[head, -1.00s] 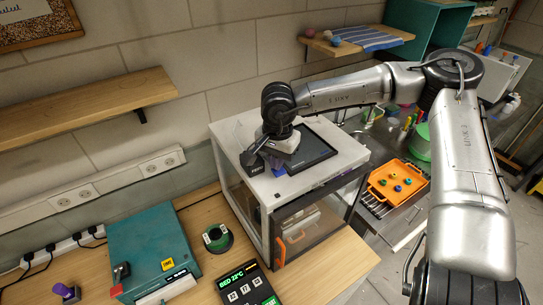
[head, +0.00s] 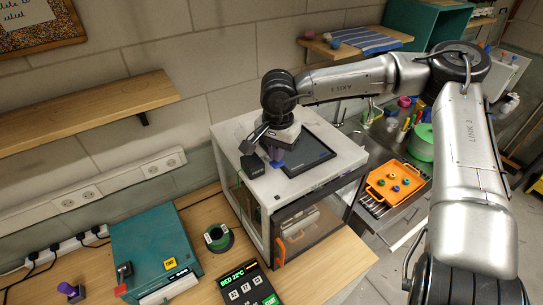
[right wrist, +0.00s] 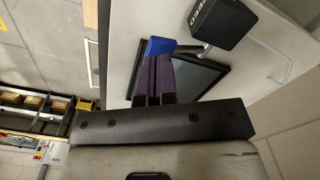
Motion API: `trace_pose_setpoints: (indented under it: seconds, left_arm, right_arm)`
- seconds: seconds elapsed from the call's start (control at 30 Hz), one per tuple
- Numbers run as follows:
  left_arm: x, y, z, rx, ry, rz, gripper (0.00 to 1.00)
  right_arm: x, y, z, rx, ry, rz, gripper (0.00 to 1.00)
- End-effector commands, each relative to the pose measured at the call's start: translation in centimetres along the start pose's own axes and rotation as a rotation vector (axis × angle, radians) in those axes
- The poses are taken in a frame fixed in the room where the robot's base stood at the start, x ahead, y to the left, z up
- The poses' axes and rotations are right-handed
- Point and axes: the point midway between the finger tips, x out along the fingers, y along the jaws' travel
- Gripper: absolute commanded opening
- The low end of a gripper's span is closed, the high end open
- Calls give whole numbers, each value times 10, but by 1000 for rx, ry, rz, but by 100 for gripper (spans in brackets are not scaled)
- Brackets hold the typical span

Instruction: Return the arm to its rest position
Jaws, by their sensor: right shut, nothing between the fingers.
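My right gripper (head: 277,160) hangs from the arm coming in from the right, over the top of the white enclosed machine (head: 225,135). Its purple fingers are together with nothing between them; they show in the right wrist view (right wrist: 158,75). Just beyond the fingertips is a blue handle (right wrist: 160,45) on a short metal rod from a black box (right wrist: 222,25) with white lettering. The black box (head: 252,166) also shows in the head view, left of the fingers. I cannot tell whether fingers and handle touch. My left gripper is out of view.
A dark panel (head: 308,153) lies on the machine top beside the gripper. A wooden shelf (head: 90,110) is on the wall at left. A teal box (head: 150,250), a green spool (head: 218,238) and a control display (head: 247,288) stand on the bench. An orange tray (head: 397,184) is at right.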

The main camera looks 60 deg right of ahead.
Motion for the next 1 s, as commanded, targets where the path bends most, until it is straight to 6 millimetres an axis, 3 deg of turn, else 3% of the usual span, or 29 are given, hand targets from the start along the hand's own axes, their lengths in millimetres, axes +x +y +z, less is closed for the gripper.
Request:
trace_pose_setpoints:
  seconds: [0.43,1.0]
  left_arm:
    - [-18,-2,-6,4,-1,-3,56]
    - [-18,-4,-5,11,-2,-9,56]
  right_arm:
    - [-36,0,0,1,1,-1,0]
    - [-38,0,0,0,0,0,0]
